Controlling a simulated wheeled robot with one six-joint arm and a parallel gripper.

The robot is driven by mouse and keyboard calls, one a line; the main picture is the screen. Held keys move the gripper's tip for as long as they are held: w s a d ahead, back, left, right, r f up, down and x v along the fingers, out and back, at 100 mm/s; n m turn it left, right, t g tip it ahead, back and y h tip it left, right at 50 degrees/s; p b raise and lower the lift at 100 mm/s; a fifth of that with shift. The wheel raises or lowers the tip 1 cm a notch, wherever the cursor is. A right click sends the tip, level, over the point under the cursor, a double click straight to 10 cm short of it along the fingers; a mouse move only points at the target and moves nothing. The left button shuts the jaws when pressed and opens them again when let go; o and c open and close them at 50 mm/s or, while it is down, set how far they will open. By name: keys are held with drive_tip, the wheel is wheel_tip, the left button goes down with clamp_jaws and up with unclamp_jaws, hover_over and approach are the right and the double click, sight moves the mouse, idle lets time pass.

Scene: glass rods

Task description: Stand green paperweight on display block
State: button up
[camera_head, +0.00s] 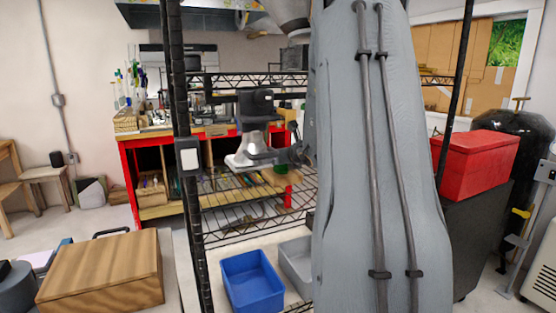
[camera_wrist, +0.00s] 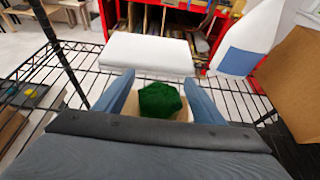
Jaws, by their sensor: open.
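The green paperweight (camera_wrist: 160,99) is a dark green faceted lump between the two blue-grey fingers of my gripper (camera_wrist: 159,80) in the wrist view. The fingers are open on either side of it, and I cannot tell whether either touches it. A beige surface (camera_wrist: 187,114) shows below and beside the paperweight; whether it is the display block is unclear. A white slab (camera_wrist: 148,54) lies just beyond the fingers. In the head view a small green patch (camera_head: 281,168), likely the paperweight, shows below a dark part of my arm.
A wire shelf (camera_head: 240,222) with black posts surrounds the work area. A blue bin (camera_head: 252,281) and a grey bin (camera_head: 297,262) sit below. A wooden box (camera_head: 100,272) is at lower left. A brown cardboard panel (camera_wrist: 295,85) stands at right in the wrist view.

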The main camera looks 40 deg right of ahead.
drive_tip(key=b+v, duration=0.2)
drive_tip(key=v, duration=0.9)
drive_tip(key=shift+s, duration=0.4)
drive_tip(key=shift+a+r, duration=0.1)
